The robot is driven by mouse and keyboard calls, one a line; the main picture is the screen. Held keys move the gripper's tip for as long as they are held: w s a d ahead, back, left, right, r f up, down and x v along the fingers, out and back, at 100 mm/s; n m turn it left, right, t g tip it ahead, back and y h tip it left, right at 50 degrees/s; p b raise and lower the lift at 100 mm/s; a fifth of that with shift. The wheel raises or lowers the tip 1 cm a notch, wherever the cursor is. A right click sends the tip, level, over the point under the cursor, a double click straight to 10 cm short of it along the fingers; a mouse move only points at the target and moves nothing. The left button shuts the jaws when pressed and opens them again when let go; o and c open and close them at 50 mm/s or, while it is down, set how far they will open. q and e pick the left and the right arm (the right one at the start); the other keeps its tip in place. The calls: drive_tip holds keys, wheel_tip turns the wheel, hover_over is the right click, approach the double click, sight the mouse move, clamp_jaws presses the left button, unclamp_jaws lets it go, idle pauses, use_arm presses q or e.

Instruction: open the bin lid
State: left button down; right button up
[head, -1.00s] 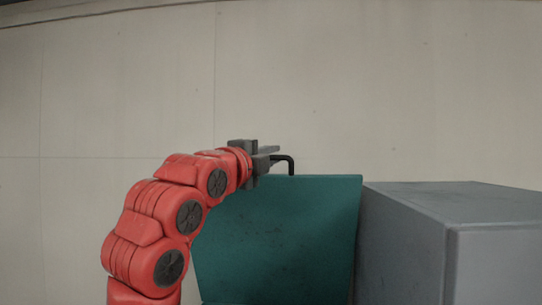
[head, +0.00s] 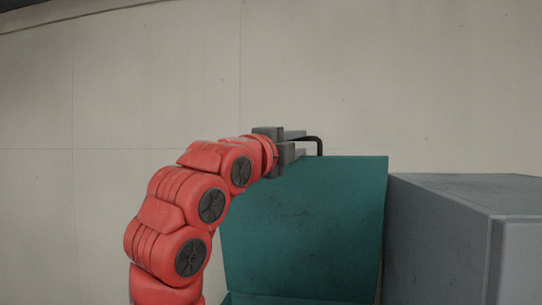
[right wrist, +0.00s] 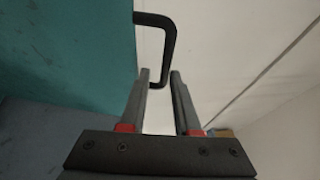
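The teal bin lid (head: 300,225) stands raised and steep in the head view, its top edge against the pale wall. Its black handle (head: 319,146) sticks up at that top edge. My right gripper (head: 303,144) is at the handle, with its two fingers apart. In the right wrist view, the fingers (right wrist: 160,78) show a clear gap. The handle (right wrist: 170,45) runs just beyond the fingertips, with its lower leg passing behind the left finger, and the lid (right wrist: 70,50) is to the left. My left gripper is not in view.
A grey box-like unit (head: 450,230) stands close to the right of the lid. A plain pale wall (head: 420,80) lies behind. The space above the lid is free. A strip of the bin's teal edge (head: 285,299) shows at the bottom.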

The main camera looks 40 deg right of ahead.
drive_tip(key=b+v, duration=0.4)
drive_tip(key=v, duration=1.2)
drive_tip(key=shift+w, duration=0.1)
